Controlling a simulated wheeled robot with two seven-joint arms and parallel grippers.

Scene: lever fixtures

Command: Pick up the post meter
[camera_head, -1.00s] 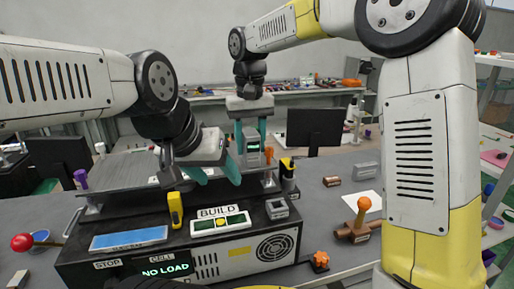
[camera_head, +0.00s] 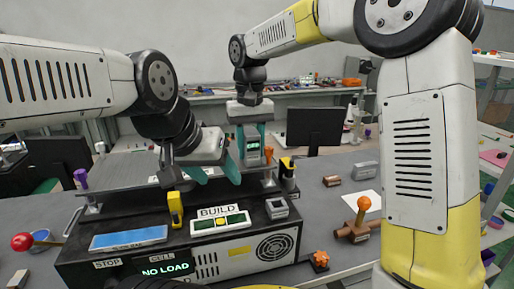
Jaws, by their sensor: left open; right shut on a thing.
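A small grey meter with a green display (camera_head: 253,152) is in the teal fingers of my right gripper (camera_head: 251,146), above the back part of the dark console. My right gripper points down and is shut on the meter. Whether the meter's bottom touches anything is hard to tell. My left gripper (camera_head: 214,174) is open and empty, its teal fingers tilted over the middle of the console, in front and to the left of the meter.
The dark console (camera_head: 130,269) bears a BUILD panel (camera_head: 220,223), a yellow device (camera_head: 175,208), a blue screen (camera_head: 128,238) and a grey box (camera_head: 277,208). A yellow-black device (camera_head: 287,170) stands right of the meter. An orange-knobbed lever (camera_head: 363,205) is at right.

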